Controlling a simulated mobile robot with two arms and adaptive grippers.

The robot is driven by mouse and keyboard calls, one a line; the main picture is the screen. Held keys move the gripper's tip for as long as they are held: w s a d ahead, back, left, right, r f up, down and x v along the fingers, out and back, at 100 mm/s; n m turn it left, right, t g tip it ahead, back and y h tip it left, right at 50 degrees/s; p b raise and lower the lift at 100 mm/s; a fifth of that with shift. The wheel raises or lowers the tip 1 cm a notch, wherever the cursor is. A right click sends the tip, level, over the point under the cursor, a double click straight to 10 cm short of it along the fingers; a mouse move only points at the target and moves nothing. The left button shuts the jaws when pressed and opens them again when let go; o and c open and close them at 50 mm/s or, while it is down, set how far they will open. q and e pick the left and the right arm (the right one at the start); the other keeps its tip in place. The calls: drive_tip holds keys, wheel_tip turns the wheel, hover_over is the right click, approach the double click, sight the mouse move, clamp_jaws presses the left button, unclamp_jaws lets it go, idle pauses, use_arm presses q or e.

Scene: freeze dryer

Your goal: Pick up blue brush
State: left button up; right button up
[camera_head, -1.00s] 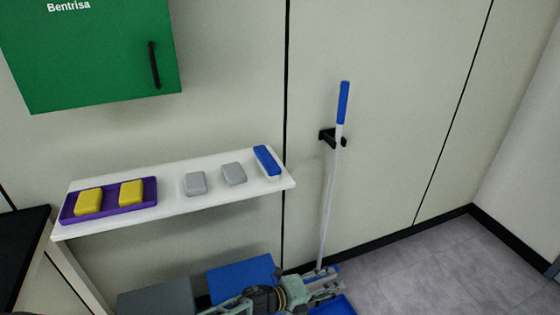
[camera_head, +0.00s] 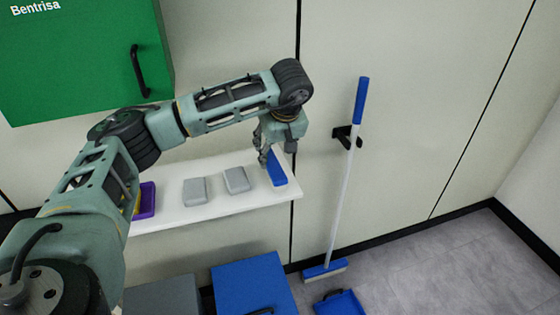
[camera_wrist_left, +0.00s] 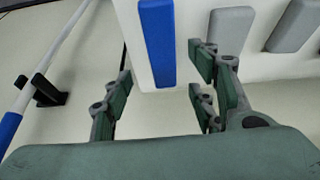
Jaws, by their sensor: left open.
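The blue brush (camera_head: 278,174) is a small blue block with a pale edge, lying at the right end of the white shelf (camera_head: 240,204). Its upper part is hidden behind my left gripper (camera_head: 273,155) in the head view. That gripper is open and empty, pointing down at the shelf's right end. In the left wrist view, the brush (camera_wrist_left: 159,45) shows in line with the gap between the spread fingers of the left gripper (camera_wrist_left: 165,82). I see no finger closed on it. My right gripper is not in view.
Two grey blocks (camera_head: 195,191) (camera_head: 237,180) lie left of the brush. A purple tray (camera_head: 147,203) is partly hidden by my left arm. A blue-handled broom (camera_head: 345,180) hangs in a black wall holder. A green cabinet (camera_head: 75,60) is above; a blue bin (camera_head: 250,285) stands below.

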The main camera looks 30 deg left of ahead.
sight(273, 163)
use_arm(q)
drive_tip(key=shift+x, duration=1)
drive_tip(key=shift+s+a+f+p, duration=0.25)
drive_tip(key=shift+s+f+p, duration=0.35)
drive_tip(key=shift+p, duration=0.3)
drive_tip(key=x, duration=0.3)
drive_tip(key=shift+w+d+f+p, duration=0.1)
drive_tip(key=shift+w+f+p, duration=0.25)
drive_tip(key=shift+w+f, duration=0.15)
drive_tip(key=shift+s+r, duration=0.2)
drive_tip(key=shift+s, duration=0.05)
drive_tip(key=shift+c, duration=1)
drive_tip(key=shift+w+f, duration=0.1)
drive_tip(key=shift+w, duration=0.05)
drive_tip(key=c, duration=1.1)
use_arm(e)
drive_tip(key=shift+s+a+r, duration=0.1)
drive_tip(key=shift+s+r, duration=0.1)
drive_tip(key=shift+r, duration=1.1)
